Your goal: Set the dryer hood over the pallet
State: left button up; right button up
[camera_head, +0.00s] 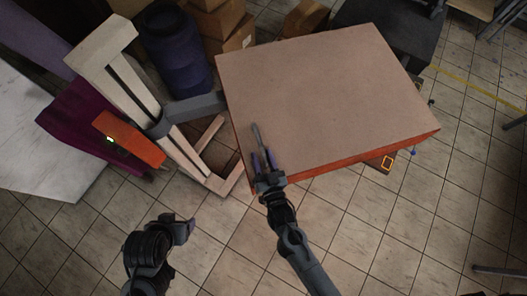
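The dryer hood appears to be the large flat panel (325,95) with a pinkish top and orange-red sides. A grey bracket reaches its left side from a pale stand. I cannot make out the pallet; the panel hides most of what lies under it. My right gripper (263,160) is at the panel's near left part, its two purple-padded fingers apart. A thin grey rod (256,135) shows between and beyond them; I cannot tell if they touch it or the panel. My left gripper (188,223) is low over the floor, away from the panel, its opening unclear.
The pale stand (133,88) with an orange box (130,140) is at the left, beside a dark blue barrel (175,48). Cardboard boxes (215,22) stand behind. The tiled floor in front is clear.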

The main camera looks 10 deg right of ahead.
jog(key=shift+s+d+f, duration=0.15)
jog(key=shift+s, duration=0.35)
jog(key=s+b, duration=0.2)
jog(key=s, duration=0.7)
jog(key=shift+s+d, duration=0.4)
jog(key=shift+d, duration=0.05)
